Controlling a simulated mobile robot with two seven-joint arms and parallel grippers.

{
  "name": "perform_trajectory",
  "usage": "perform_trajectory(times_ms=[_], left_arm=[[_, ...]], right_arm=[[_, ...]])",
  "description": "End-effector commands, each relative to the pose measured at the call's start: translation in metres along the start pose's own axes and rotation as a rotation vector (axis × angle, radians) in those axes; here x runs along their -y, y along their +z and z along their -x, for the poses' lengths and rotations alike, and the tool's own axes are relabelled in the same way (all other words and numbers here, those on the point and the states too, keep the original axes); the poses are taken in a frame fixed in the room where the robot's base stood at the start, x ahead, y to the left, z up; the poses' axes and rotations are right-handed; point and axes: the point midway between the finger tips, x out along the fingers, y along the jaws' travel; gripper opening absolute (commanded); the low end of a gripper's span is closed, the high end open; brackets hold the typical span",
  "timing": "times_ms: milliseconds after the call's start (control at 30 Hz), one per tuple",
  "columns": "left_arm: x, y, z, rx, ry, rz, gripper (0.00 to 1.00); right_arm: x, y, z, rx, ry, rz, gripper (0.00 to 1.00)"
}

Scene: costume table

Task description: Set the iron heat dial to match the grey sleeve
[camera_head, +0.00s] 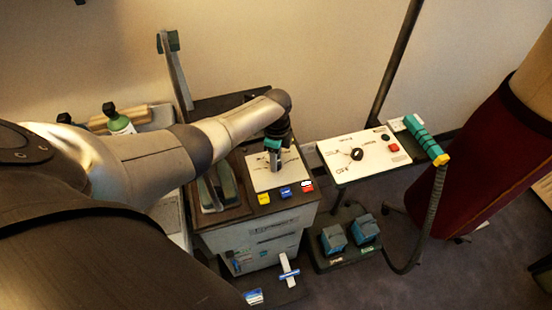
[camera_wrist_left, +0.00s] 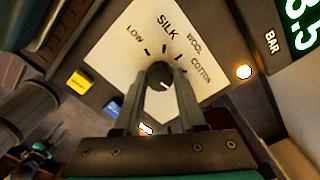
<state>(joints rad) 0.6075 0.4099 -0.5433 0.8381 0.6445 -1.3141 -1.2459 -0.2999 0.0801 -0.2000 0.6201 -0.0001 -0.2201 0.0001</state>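The iron heat dial (camera_wrist_left: 160,73) is a dark round knob on a white panel (camera_wrist_left: 128,45) marked LOW, SILK, WOOL and COTTON. A small pale mark shows on the knob's lower right side in the left wrist view. My left gripper (camera_wrist_left: 161,76) has one finger on each side of the knob, and the knob fills the gap between the fingertips. In the head view my left gripper (camera_head: 273,158) points down at the panel and covers the dial. I cannot make out a grey sleeve for certain. My right gripper is not in view.
Yellow (camera_head: 264,198), blue (camera_head: 286,192) and red (camera_head: 307,187) blocks line the panel's front edge. A second white panel (camera_head: 345,160) with a black knob stands to the right, beside a teal handle (camera_head: 425,138) with a hose. A dark red garment (camera_head: 480,165) hangs further right.

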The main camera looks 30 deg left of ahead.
Motion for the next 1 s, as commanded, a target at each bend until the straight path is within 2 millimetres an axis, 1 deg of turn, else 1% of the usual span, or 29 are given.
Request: perform_trajectory(times_ms=[33, 233, 467, 567, 667, 767, 1000], left_arm=[[0.001, 0.0, 0.001, -0.001, -0.002, -0.001, 0.46], [0.001, 0.0, 0.0, 0.0, -0.001, 0.0, 0.68], [0.0, 0.0, 0.0, 0.0, -0.001, 0.001, 0.69], [0.0, 0.0, 0.003, 0.0, -0.001, 0.001, 0.69], [0.001, 0.0, 0.012, 0.0, -0.003, 0.0, 0.69], [0.001, 0.0, 0.026, 0.0, -0.003, 0.0, 0.69], [0.001, 0.001, 0.072, 0.001, -0.004, -0.001, 0.69]], right_arm=[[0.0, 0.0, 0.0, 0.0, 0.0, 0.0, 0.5], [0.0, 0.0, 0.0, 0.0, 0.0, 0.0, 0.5], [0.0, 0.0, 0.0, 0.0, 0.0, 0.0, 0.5], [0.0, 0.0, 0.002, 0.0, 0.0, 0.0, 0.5], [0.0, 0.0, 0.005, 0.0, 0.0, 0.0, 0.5], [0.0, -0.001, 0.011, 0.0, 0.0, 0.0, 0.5], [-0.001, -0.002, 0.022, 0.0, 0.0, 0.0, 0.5]])
